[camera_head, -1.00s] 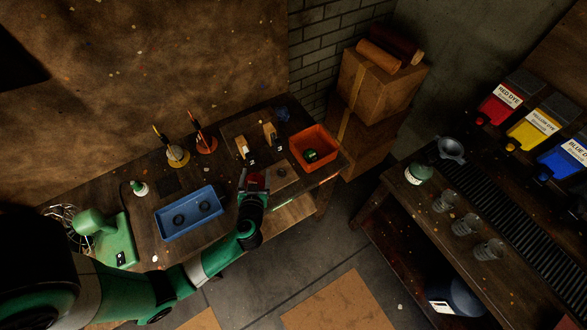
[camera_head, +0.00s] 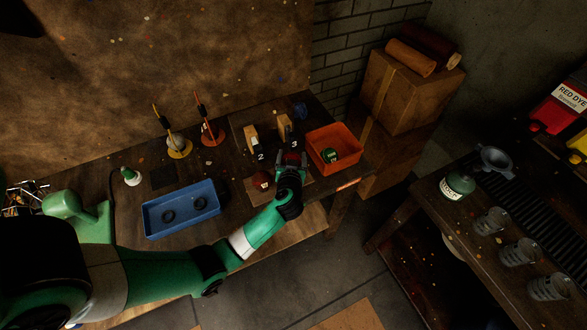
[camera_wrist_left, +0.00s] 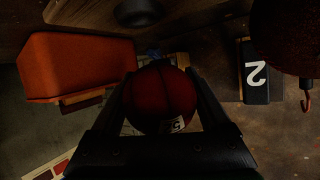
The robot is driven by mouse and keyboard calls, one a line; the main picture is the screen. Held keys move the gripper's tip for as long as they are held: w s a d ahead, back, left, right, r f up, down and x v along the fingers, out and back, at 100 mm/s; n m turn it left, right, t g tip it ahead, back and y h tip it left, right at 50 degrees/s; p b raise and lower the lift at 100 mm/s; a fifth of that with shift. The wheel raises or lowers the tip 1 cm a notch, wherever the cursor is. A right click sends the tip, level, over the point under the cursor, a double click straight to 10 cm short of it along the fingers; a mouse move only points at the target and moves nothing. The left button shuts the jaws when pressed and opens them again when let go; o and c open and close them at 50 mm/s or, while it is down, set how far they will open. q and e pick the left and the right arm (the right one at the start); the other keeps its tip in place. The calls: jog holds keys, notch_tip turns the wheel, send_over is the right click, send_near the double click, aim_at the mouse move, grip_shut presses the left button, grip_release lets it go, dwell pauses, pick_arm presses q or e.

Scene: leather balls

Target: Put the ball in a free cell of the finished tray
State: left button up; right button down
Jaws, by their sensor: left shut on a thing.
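My left gripper (camera_head: 291,160) is shut on a dark red ball (camera_wrist_left: 163,96), which sits between its fingers in the wrist view. A pale tag with a dark mark shows at its lower edge. In the head view the gripper is over the right part of a brown board and hides most of the held ball. A second dark red ball (camera_head: 262,181) rests on the left part of this board. A blue tray (camera_head: 152,222) to the left has two dark rings inside, both empty. I cannot tell which container is the finished tray. My right gripper is not in view.
An orange bin (camera_head: 347,131) right of the gripper holds a green ball (camera_head: 328,155). Blocks numbered 2 (camera_head: 252,138) and 3 (camera_head: 284,128) stand behind the board. The table between tray and board is clear.

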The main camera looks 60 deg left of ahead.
pick_arm(q)
jog(key=shift+w+a+f+b, duration=0.1)
jog(key=shift+w+f+b, duration=0.1)
jog(key=shift+f+b, duration=0.55)
jog(key=shift+w+a+f+b, duration=0.15)
jog(key=shift+f+b, duration=0.2)
jog(key=shift+f, duration=0.8)
jog(key=shift+f, duration=0.1)
jog(key=o, duration=1.3)
